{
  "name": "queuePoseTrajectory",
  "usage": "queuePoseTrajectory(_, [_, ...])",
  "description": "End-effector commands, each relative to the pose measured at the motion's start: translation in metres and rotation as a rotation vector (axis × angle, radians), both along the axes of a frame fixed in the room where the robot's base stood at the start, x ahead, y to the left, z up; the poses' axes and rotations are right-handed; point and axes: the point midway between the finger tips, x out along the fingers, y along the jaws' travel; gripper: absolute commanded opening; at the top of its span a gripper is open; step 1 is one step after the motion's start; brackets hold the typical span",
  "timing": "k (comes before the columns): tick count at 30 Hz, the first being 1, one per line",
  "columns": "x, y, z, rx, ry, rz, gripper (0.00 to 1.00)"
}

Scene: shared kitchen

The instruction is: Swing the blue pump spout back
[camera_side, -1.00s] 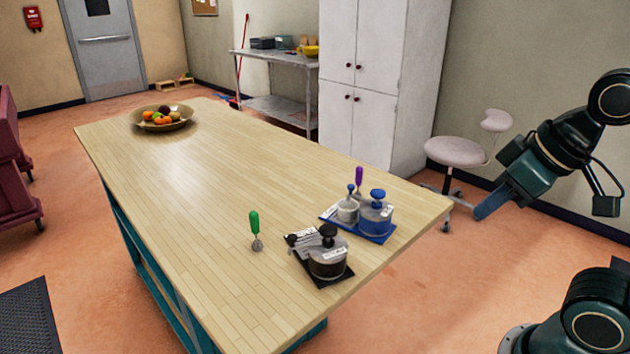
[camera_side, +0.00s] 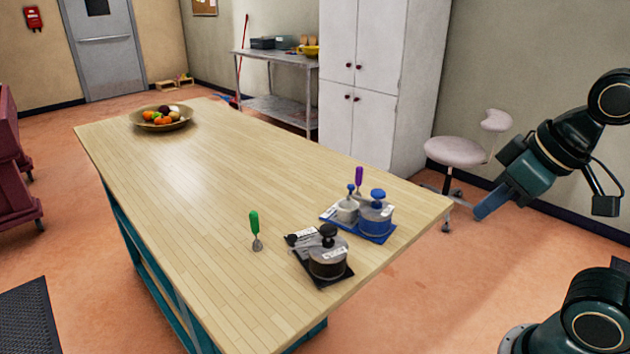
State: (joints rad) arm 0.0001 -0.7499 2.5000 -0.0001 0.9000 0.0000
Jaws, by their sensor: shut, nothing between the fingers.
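A blue-topped pump set stands on a blue mat (camera_side: 368,237) near the right end of the wooden table. It has a wide jar with a blue knob (camera_side: 377,212) and a smaller pale cup with a blue top (camera_side: 348,207). The direction of the blue spout is too small to tell. A similar set with a black-topped jar (camera_side: 328,256) stands on a black mat in front of it. My gripper (camera_side: 480,215) is shut and empty, in the air off the table's right end, well apart from both sets.
A green-handled tool (camera_side: 255,228) stands left of the black set, and a purple-handled one (camera_side: 359,178) is behind the blue set. A fruit bowl (camera_side: 163,119) is at the far end. The table middle (camera_side: 200,180) is clear. A pink stool (camera_side: 455,151) stands behind.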

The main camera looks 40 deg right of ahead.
Motion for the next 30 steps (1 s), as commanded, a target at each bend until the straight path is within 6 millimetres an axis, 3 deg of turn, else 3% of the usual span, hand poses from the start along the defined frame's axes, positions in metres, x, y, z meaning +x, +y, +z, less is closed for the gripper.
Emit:
queuePoseTrajectory(3, [0.0,0.0,0.0,0.0,0.0,0.0,0.0])
queuePoseTrajectory(9, [0.004,-0.001,0.002,0.001,0.001,-0.005,0.39])
queuePoseTrajectory(17, [0.033,-0.006,0.016,0.004,0.017,-0.046,0.39])
queuePoseTrajectory(30, [0.134,-0.025,0.034,0.014,0.058,-0.174,0.39])
